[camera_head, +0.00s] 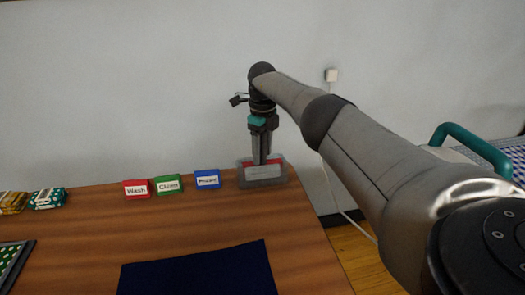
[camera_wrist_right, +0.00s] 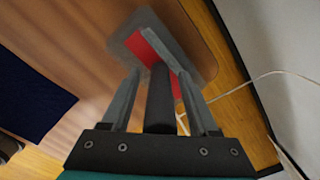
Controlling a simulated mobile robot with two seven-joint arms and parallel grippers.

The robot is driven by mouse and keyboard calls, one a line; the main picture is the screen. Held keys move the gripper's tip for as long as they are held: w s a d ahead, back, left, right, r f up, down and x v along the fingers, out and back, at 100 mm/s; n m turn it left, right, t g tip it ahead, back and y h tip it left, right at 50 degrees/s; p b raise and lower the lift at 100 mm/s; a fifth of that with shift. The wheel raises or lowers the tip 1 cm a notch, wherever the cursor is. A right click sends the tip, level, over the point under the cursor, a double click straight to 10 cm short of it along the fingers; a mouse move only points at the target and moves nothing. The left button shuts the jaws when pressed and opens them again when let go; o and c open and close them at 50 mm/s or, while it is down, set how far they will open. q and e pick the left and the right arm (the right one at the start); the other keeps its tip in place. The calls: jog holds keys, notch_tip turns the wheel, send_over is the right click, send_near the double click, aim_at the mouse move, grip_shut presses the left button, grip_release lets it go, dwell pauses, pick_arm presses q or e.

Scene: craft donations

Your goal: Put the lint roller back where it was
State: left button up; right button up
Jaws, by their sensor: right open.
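A black cylindrical handle, seemingly the lint roller's (camera_wrist_right: 159,95), points up between the fingers of my right gripper (camera_wrist_right: 158,88). Its lower end meets a red part on a grey, see-through-looking base (camera_head: 246,181) at the table's back right corner. The base also shows in the right wrist view (camera_wrist_right: 180,40). My right gripper (camera_head: 263,158) is open, pointing down over the base, with a finger on each side of the handle and a gap to it. The roller's lower part is largely hidden. My left gripper is out of view.
Red "Wash" (camera_head: 136,190), green "Clean" (camera_head: 168,185) and blue (camera_head: 208,180) labels stand along the back of the wooden table (camera_head: 80,225). A dark blue cloth (camera_head: 205,275) lies in front. Patterned packets (camera_head: 48,198) lie left. A white cable (camera_head: 335,195) hangs beyond the right edge.

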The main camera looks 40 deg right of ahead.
jog(key=shift+f, duration=0.1)
jog(key=shift+b, duration=0.35)
notch_tip(320, 180, up, 10)
jog(key=p, duration=0.4)
notch_tip(320, 180, up, 4)
jog(key=shift+r+p, duration=0.1)
jog(key=shift+p, duration=0.65)
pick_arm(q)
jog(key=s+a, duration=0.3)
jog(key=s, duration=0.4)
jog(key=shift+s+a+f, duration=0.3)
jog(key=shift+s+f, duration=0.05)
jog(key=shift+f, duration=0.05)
pick_arm(e)
jog(key=shift+r, duration=0.55)
